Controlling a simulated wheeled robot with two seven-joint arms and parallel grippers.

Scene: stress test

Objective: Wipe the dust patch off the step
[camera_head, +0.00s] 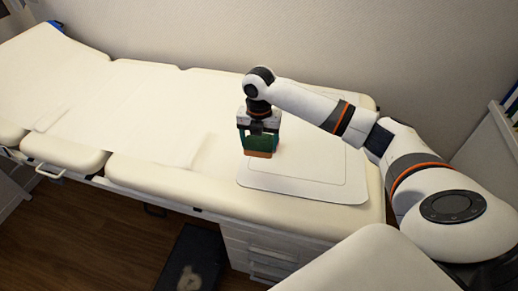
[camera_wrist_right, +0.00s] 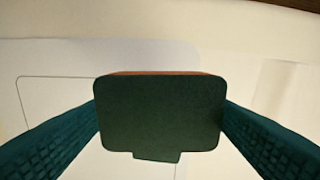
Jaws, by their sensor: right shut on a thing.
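My right gripper (camera_head: 259,128) is shut on a dark green block with an orange-brown underside (camera_head: 257,154), probably the wiping tool. In the right wrist view the block (camera_wrist_right: 160,112) sits between my two teal fingers. The gripper points down over the white pad on the couch; I cannot tell whether the block touches the pad. The dark step (camera_head: 203,245) stands on the floor in front of the couch, at the bottom of the head view, partly cut off. A pale tan dust patch (camera_head: 189,279) lies on it. The left gripper is out of view.
A cream padded couch (camera_head: 130,90) runs along the wall. A white pad (camera_head: 300,193) lies on its right end. White drawers (camera_head: 262,252) are under the couch, just right of the step. Wooden floor (camera_head: 90,235) left of the step is clear.

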